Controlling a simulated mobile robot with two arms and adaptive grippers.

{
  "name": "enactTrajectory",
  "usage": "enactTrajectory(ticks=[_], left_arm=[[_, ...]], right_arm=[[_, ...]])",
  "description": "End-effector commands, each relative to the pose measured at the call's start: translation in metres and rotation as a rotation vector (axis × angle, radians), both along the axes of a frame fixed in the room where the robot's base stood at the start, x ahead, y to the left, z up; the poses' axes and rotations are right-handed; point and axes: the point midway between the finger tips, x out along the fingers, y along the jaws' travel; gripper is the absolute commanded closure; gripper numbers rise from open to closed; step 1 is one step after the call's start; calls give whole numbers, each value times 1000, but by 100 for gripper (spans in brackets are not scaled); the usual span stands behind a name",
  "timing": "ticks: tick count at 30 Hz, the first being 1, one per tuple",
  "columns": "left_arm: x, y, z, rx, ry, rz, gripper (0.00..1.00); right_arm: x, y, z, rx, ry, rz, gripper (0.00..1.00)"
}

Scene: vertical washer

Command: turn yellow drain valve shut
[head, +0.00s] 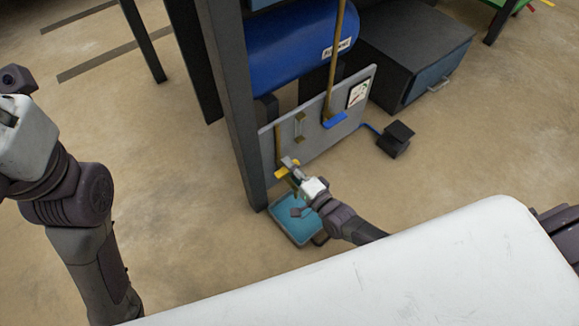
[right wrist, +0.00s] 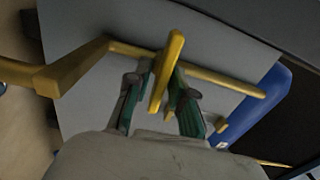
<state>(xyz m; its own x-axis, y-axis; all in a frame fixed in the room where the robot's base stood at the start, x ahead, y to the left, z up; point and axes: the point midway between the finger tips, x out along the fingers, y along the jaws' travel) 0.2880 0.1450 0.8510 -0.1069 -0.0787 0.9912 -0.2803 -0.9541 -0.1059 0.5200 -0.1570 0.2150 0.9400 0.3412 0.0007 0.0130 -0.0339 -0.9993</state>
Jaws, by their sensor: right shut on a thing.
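The yellow drain valve handle (head: 281,174) is at the lower left of a grey panel (head: 312,139), on a brass pipe. In the right wrist view the yellow handle (right wrist: 167,70) stands between the two fingers, with the brass pipe (right wrist: 75,68) behind it. My right gripper (head: 291,166) is shut on this handle. It also shows in the right wrist view (right wrist: 160,95), its green-lined fingers on either side of the handle. My left gripper (head: 14,80) is partly cut off at the left edge, far from the valve; its fingers are not clear.
A blue tray (head: 283,226) is on the floor below the valve. A blue handle (head: 334,120) sits on another brass pipe on the panel. A dark post (head: 236,110) stands just left of the panel. A blue tank (head: 290,55) is above. The floor at left is open.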

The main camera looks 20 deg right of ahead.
Motion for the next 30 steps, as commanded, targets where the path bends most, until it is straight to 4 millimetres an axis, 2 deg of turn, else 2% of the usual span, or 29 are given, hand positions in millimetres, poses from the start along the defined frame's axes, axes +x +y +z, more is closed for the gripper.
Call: enactTrajectory(ticks=[19, 20, 22, 30], left_arm=[[-2, 0, 3, 1, -12, 1, 65], [-2, 0, 3, 1, -12, 1, 65], [-2, 0, 3, 0, -12, 1, 65], [-1, 1, 1, -1, -4, 2, 65]], right_arm=[[-1, -1, -2, 48, 22, 0, 100], [-1, -1, -2, 48, 21, 0, 76], [-1, -1, -2, 48, 21, 0, 65], [-1, 0, -1, 48, 20, 0, 65]])
